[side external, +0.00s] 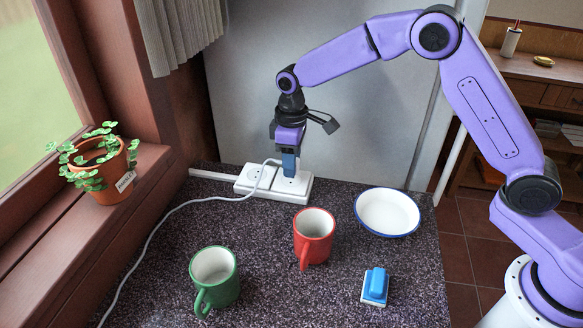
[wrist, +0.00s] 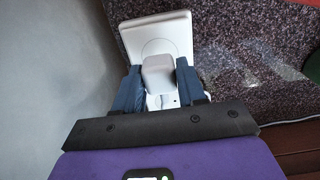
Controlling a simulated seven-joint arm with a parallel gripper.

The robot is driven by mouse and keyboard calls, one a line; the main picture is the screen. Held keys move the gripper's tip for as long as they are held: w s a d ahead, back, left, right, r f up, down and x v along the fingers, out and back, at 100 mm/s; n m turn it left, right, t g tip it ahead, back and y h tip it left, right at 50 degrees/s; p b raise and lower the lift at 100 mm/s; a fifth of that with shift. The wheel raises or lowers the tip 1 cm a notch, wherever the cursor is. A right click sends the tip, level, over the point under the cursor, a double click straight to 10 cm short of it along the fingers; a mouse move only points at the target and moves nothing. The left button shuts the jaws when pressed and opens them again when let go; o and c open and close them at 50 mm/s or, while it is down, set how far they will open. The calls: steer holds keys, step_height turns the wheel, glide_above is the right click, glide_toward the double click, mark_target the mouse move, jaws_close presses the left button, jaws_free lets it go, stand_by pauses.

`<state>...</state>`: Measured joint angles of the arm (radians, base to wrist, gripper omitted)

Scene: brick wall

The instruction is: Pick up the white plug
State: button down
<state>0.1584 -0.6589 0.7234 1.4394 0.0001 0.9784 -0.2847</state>
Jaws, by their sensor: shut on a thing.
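A white plug (wrist: 158,72) sits between the two blue fingers of my gripper (wrist: 159,88) in the wrist view, and the gripper is shut on it. In the side external view my gripper (side external: 289,165) points down at the right part of a white power strip (side external: 246,187); its fingers hide the plug there. The strip also shows behind the plug in the wrist view (wrist: 180,38). A white cord (side external: 180,207) runs over the table and loops up at the strip beside the gripper. I cannot tell whether the plug is seated in a socket.
A green mug (side external: 222,290), a red mug (side external: 304,250), a white blue-rimmed bowl (side external: 388,212) and a blue and white block-like object (side external: 375,284) stand on the dark speckled table (side external: 270,300). A potted plant (side external: 113,182) stands on the sill at left. A grey panel (side external: 350,90) rises behind the strip.

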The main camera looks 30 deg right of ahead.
steer(key=s+d+r, duration=0.2)
steer(key=s+r, duration=0.3)
steer(key=s, duration=0.1)
steer(key=s+d+r, duration=0.2)
steer(key=s+r, duration=0.3)
steer(key=s, duration=0.2)
steer(key=shift+d+r, duration=0.15)
steer(key=shift+d, duration=0.25)
steer(key=shift+s, duration=0.1)
steer(key=c, duration=1.4)
jaws_free()
jaws_close()
